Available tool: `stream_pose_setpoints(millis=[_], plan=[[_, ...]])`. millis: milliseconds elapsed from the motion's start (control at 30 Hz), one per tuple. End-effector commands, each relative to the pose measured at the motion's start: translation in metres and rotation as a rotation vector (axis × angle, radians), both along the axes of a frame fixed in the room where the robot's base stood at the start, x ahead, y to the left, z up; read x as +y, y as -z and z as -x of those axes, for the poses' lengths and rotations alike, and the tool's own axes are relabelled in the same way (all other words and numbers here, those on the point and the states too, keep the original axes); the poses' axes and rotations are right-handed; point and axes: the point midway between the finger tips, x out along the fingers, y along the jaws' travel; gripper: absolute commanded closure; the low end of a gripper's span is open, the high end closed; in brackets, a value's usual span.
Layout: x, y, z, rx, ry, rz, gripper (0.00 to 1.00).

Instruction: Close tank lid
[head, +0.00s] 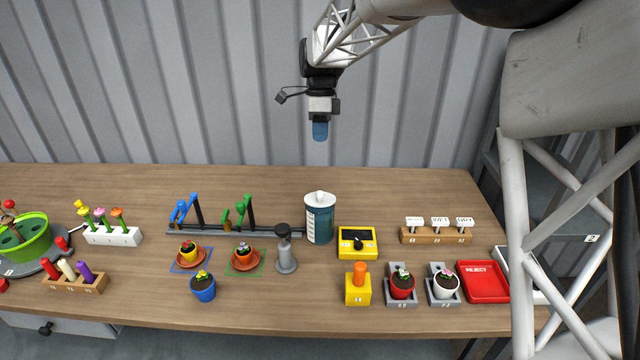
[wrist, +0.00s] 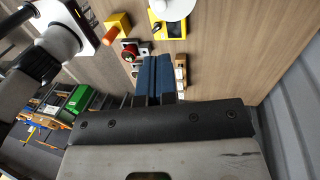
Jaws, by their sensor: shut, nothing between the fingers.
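The tank (head: 319,225) is a teal, clear-walled cylinder standing upright at the back middle of the table. Its white lid (head: 320,198) with a small knob lies over the top in the head view; I cannot tell whether it is fully seated. In the wrist view a white round shape, probably the lid (wrist: 174,9), is cut off by the top edge. My gripper (head: 320,137) is shut and empty, pointing down in the air well above the tank, apart from it. Its blue fingers (wrist: 155,75) also show together in the wrist view.
A grey pump-like post (head: 286,255) stands left of the tank, with a yellow dial box (head: 358,242) to its right. A rail with blue and green levers (head: 225,230) runs left. Potted flowers and a red tray (head: 483,283) sit in front. The table behind the tank is clear.

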Motion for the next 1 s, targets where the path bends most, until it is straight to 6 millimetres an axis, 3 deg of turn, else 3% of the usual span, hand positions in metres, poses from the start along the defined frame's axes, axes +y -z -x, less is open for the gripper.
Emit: stream_pose_setpoints(millis=[267, 467, 1000], plan=[[0.000, 0.004, 0.001, 0.000, 0.000, 0.000, 1.00], [0.000, 0.017, 0.004, 0.001, 0.001, 0.001, 1.00], [0.000, 0.092, 0.021, 0.001, 0.001, 0.001, 1.00]])
